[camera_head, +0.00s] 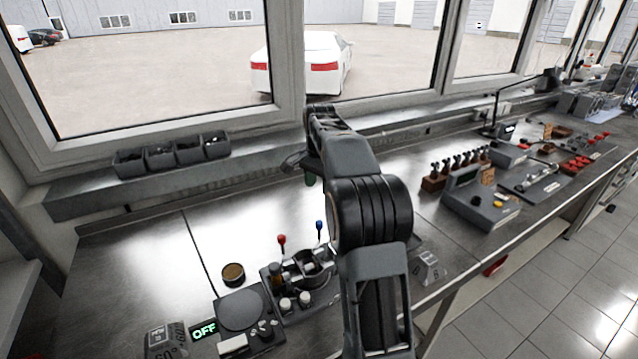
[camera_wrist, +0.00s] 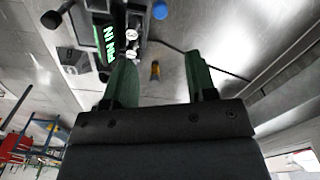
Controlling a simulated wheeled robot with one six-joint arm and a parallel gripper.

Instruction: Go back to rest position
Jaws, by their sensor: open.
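My gripper (camera_wrist: 160,78) is open in the wrist view. Its two green fingers stand apart with nothing between their pads. In the head view my arm rises in the middle and bends over the workbench (camera_head: 130,255). There the gripper is mostly hidden behind the arm, with only a bit of green finger (camera_head: 311,180) showing above the bench. A small orange-and-dark object (camera_wrist: 155,70) shows beyond the fingers in the wrist view, apart from them.
A device with a red knob (camera_head: 281,239) and a blue knob (camera_head: 319,225) stands beside my arm. Near it are a round tin (camera_head: 233,274) and an OFF display (camera_head: 203,330). A grey box (camera_head: 482,205) stands at right. Windows and a sill with bins (camera_head: 190,152) run behind. Bare bench lies at left.

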